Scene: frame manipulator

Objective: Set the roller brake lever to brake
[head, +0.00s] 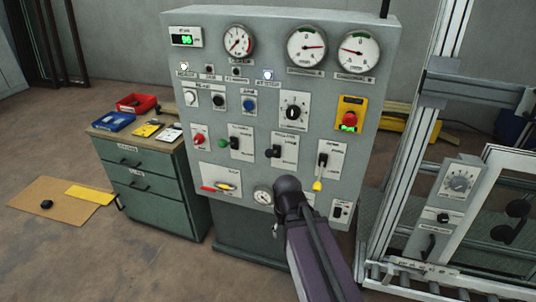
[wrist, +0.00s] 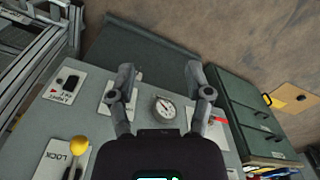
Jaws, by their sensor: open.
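The label naming the roller brake lever is too small to read, so I cannot tell for certain which lever it is. On the grey control cabinet (head: 215,105), a lever with a yellow tip (head: 317,186) hangs down from a white plate at the lower right. A yellow knob (wrist: 78,145) beside a plate marked LOCK shows at the lower left of the wrist view. My gripper (wrist: 160,72) is open and empty. In the head view my dark wrist is in front of the cabinet's lower part and hides the fingers. A small round gauge (wrist: 165,108) shows between the fingers.
The cabinet also carries black switches (head: 275,152), large gauges (head: 307,46) and a red emergency button (head: 349,118). A green drawer unit (head: 150,180) stands left. A metal frame with rollers and a control plate (head: 450,205) stands right.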

